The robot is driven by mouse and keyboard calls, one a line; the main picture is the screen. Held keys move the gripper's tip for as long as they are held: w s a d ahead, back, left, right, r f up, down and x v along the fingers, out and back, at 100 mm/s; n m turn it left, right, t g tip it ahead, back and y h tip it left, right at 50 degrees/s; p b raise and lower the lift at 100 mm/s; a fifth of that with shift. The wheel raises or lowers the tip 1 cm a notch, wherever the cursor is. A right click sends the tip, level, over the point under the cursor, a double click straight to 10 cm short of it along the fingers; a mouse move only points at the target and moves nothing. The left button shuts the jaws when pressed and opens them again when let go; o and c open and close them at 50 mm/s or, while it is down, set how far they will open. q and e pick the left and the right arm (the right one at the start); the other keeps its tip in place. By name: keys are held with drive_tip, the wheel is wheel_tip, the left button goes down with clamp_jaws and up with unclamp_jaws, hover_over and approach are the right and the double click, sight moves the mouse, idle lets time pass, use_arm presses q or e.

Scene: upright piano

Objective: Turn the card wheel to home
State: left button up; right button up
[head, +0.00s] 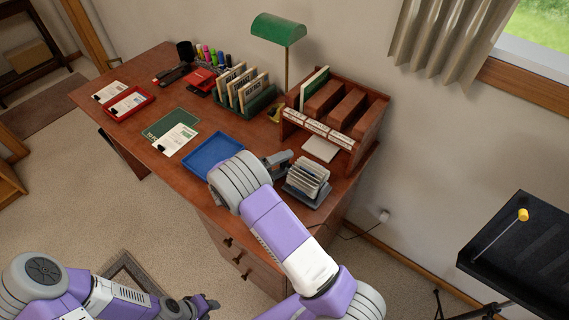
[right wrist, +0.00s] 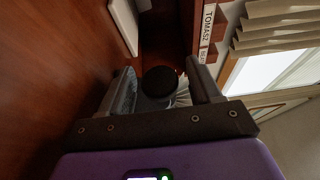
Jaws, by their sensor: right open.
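The card wheel (head: 310,175) stands on the desk's right part, with white cards fanned out over a dark grey base. My right gripper (head: 284,162) is right beside its left side, low over the desk. In the right wrist view a round black knob (right wrist: 160,80) sits between the two open fingers of the right gripper (right wrist: 165,84), with a bit of white cards (right wrist: 183,94) behind it. I cannot tell whether the fingers touch the knob. My left gripper (head: 206,304) hangs low in front of the desk, away from the wheel; its jaw state is unclear.
A wooden sorter (head: 365,125) with name labels stands behind the wheel, with a white pad (head: 320,149) before it. A blue tray (head: 205,155), a green lamp (head: 278,30) and a file rack (head: 262,103) are to the left. The desk's right edge is close to the wheel.

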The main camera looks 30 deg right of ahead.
drive_tip(key=c, duration=1)
drive_tip(key=shift+r+n+y+p, duration=0.25)
drive_tip(key=shift+n+y+p, duration=0.15)
drive_tip(key=shift+y+p, duration=0.7)
drive_tip(key=n+g+y+p, duration=0.1)
drive_tip(key=y+p, duration=0.2)
drive_tip(key=p, duration=0.2)
drive_tip(key=n+g+y+p, duration=0.1)
drive_tip(key=y+p, duration=0.3)
drive_tip(key=p, duration=0.2)
drive_tip(key=y+p, duration=0.3)
drive_tip(key=p, duration=0.2)
drive_tip(key=shift+d+n+g, duration=0.1)
drive_tip(key=shift+n+g, duration=0.3)
drive_tip(key=shift+f+g+y+p, duration=0.1)
drive_tip(key=shift+g+y+p, duration=0.2)
drive_tip(key=shift+y+p, duration=0.8)
drive_tip(key=shift+f+n+g+y+p, duration=0.1)
drive_tip(key=shift+n+g+y+p, duration=0.25)
drive_tip(key=shift+y, duration=0.55)
